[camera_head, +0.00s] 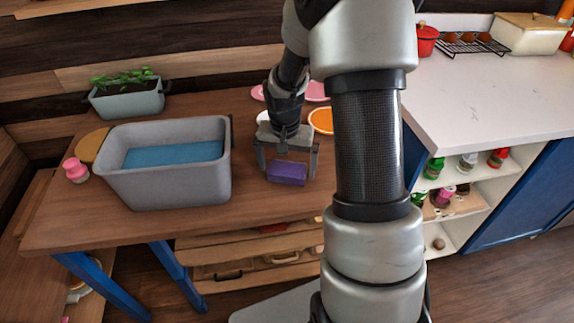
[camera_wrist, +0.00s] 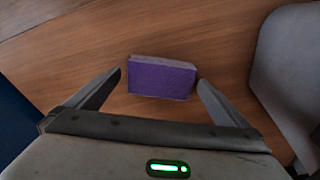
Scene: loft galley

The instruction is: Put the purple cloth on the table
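The purple cloth (camera_head: 287,173) looks like a small folded block and appears to rest on the brown wooden table (camera_head: 250,210), right of a grey tub. In the wrist view the cloth (camera_wrist: 162,78) lies on the wood between and just beyond the fingertips, with a gap on each side. My gripper (camera_head: 286,176) is open and points down at the cloth from above. In the wrist view its two fingers (camera_wrist: 160,80) are spread wide and hold nothing.
The grey tub (camera_head: 165,190) with a blue bottom stands close left of my gripper. A planter (camera_head: 130,103), a pink bottle (camera_head: 75,170) and plates, one orange-rimmed (camera_head: 320,121), are also on the table. A white counter (camera_head: 470,105) is at the right.

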